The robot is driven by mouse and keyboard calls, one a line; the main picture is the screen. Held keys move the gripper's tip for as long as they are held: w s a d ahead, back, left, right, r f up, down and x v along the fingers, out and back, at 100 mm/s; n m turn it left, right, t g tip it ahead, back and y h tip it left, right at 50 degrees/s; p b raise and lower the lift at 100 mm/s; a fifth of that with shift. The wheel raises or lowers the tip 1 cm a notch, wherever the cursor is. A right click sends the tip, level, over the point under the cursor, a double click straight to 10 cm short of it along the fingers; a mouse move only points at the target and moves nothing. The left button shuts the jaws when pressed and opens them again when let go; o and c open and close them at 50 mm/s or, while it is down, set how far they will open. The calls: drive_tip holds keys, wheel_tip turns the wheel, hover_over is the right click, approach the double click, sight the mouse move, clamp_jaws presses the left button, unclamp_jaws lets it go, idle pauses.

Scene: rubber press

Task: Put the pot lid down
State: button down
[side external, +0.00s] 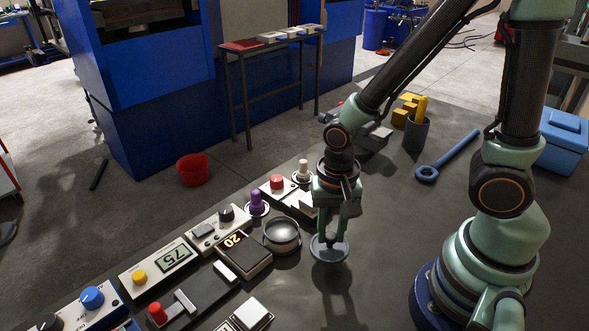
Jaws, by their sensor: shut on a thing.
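My gripper (333,236) points down and is shut on the pot lid (328,250), a small round grey disc with a pale rim. My fingers hide the middle of the lid and whatever they grip there. The lid is over the dark table top, just right of the round metal pot (282,235); a narrow space separates the two in the picture. I cannot tell whether the lid touches the table or hangs slightly above it.
Devices with knobs and displays line the table's left edge, including a dark box showing 20 (243,254) and a purple-knobbed control (257,203). Table right of the lid is bare.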

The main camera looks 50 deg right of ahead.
sight(331, 236)
drive_tip(key=shift+f, duration=1.75)
drive_tip(key=c, duration=0.6)
unclamp_jaws()
drive_tip(key=shift+f, duration=0.15)
drive_tip(key=shift+c, duration=0.2)
wheel_tip(331, 236, up, 12)
drive_tip(key=shift+r, duration=0.2)
drive_tip(key=w+d+r+n+t, duration=0.3)
drive_tip(key=d+r+n+t, duration=0.2)
drive_tip(key=r+n, duration=0.4)
drive_tip(key=shift+w+d+r+t, duration=0.25)
drive_tip(key=shift+d+r+t, duration=0.05)
drive_tip(key=shift+d+r, duration=0.45)
